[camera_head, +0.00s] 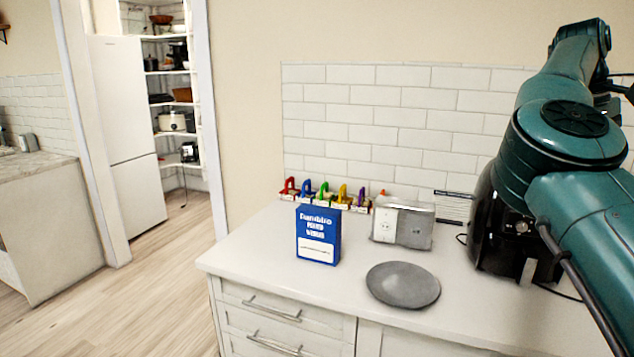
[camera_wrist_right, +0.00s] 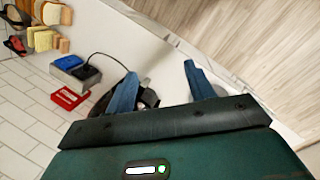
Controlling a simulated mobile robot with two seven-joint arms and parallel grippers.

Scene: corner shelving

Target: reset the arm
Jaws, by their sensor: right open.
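My right arm (camera_head: 575,150), teal and bent, reaches in from the right edge of the head view, above the counter. Its gripper is outside the head view. In the right wrist view my right gripper (camera_wrist_right: 158,78) shows two blue fingers spread well apart with nothing held between them. Beyond the fingers lies the white counter (camera_wrist_right: 110,35), with a dark appliance partly hidden behind the left finger. My left arm and left gripper are not in view.
On the white counter (camera_head: 250,245) stand a blue box (camera_head: 318,235), a grey round plate (camera_head: 402,285), a silver toaster (camera_head: 414,228) and a black appliance (camera_head: 490,225) close to my arm. Several coloured-handled items line the tiled wall. Open floor (camera_head: 150,270) lies left.

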